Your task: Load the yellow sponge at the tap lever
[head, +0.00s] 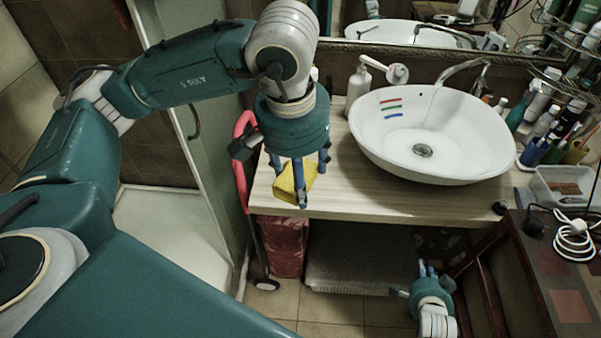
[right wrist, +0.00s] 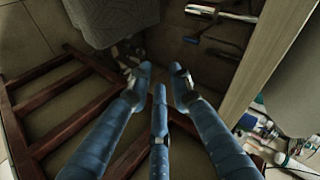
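The yellow sponge (head: 290,184) is between the blue fingers of my left gripper (head: 299,178), over the front left part of the wooden counter. The fingers are closed around it, and part of it is hidden behind them. The tap (head: 462,70) stands behind the white basin (head: 430,163), far to the right of the sponge; its lever is too small to make out clearly. My right gripper (head: 426,269) is low, in front of the counter and below its edge. In the right wrist view its three fingers (right wrist: 162,82) are spread apart with nothing between them.
A white pump bottle (head: 358,88) stands left of the basin. Bottles and cups crowd the counter's right end. A dark wooden stool (head: 515,270) is beside my right gripper. The counter's front left (head: 350,195) is clear. Red, green and blue strokes mark the basin's inside.

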